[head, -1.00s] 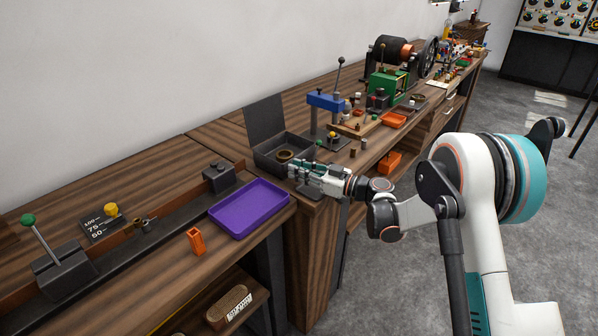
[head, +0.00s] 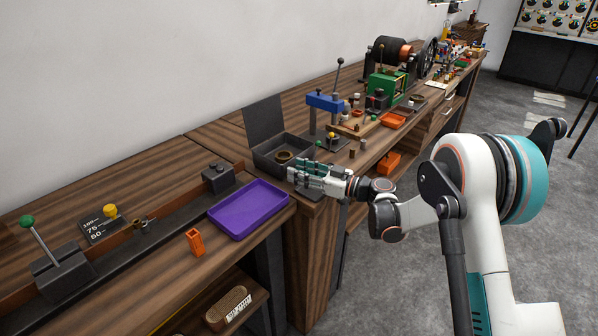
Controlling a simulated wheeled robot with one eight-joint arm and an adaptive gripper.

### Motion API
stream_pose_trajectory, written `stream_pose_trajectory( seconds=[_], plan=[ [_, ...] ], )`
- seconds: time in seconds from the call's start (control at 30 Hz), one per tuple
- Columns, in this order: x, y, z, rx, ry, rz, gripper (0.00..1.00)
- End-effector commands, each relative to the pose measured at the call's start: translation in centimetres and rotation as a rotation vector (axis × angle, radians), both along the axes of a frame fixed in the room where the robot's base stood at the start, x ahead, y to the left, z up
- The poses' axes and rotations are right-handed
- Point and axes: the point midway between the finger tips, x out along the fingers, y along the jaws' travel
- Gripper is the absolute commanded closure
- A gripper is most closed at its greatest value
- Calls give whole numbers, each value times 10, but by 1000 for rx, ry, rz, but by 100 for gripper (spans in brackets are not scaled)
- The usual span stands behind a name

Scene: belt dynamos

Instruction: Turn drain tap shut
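I cannot pick out the drain tap with certainty. A small brass-coloured fitting (head: 143,223) sits at the dark channel on the left bench, but its kind is too small to tell. My gripper (head: 300,176) is over the corner of the bench, at the near right side of a dark open box (head: 266,158). Its fingers point left and look spread apart. I see nothing between them, though the gap is small and partly hidden.
A brass-coloured ring (head: 284,156) lies in the dark box. A purple tray (head: 248,208) and an orange holder (head: 195,241) stand on the left bench. A green-knobbed lever (head: 37,235) rises at far left. A blue press (head: 325,102) stands behind my gripper.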

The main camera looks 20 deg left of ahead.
Motion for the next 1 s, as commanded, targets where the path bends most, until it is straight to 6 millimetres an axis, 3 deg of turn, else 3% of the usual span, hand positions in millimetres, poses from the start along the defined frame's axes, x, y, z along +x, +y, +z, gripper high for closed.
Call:
stream_pose_trajectory(
  seconds=[0.5, 0.7, 1.0],
  plan=[
    [-14, -94, 0, 0, 0, -3, 64],
    [-16, -110, 0, 0, 0, -1, 64],
    [-17, -113, 0, 0, 0, -1, 64]
  ],
)
